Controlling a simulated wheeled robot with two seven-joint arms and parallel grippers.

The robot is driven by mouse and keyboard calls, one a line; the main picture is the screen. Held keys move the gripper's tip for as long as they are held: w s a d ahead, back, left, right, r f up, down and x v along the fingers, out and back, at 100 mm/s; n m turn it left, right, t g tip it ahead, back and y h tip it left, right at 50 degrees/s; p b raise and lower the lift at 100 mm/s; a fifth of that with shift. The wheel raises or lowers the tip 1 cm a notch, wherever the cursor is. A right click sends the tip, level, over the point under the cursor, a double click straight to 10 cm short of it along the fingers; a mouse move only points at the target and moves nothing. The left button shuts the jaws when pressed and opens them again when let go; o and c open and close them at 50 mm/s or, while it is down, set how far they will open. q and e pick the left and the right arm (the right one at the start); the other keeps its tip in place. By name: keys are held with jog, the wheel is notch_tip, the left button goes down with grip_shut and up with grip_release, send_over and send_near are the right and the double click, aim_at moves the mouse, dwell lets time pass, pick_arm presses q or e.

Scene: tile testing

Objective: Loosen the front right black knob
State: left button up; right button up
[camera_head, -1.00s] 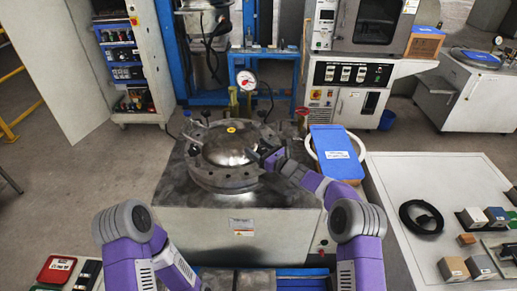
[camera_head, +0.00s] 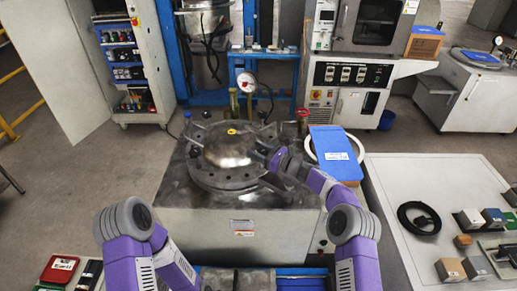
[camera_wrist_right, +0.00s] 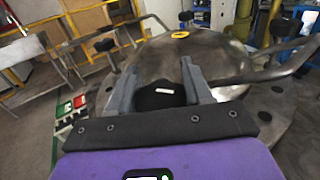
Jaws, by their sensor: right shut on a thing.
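The round metal vessel lid (camera_head: 224,150) with a yellow centre mark sits on the grey machine. In the right wrist view, a black knob (camera_wrist_right: 160,97) with a small white mark sits between the two grey fingers of my right gripper (camera_wrist_right: 158,75), which is shut on it. In the head view my right gripper (camera_head: 262,151) is at the lid's right side, and the knob is hidden by it. Other black knobs show in the wrist view: left (camera_wrist_right: 104,45), far (camera_wrist_right: 186,17) and right (camera_wrist_right: 281,28). My left arm shows at lower left; its gripper is out of view.
A pressure gauge (camera_head: 246,80) stands behind the lid. The white bench (camera_head: 430,185) at right holds a black cable coil (camera_head: 420,217) and several small blocks.

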jog(key=shift+s+a+r+n+g+y+b, duration=0.1)
jog(key=shift+n+g+y+b, duration=0.6)
jog(key=shift+n+g+b, duration=0.55)
jog(key=shift+m, duration=0.25)
dwell(0.4)
jog(key=o, duration=1)
jog(key=shift+p+v, duration=0.3)
jog(key=shift+v, duration=0.5)
jog(key=shift+p+v, duration=0.8)
jog(key=shift+v, duration=2.3)
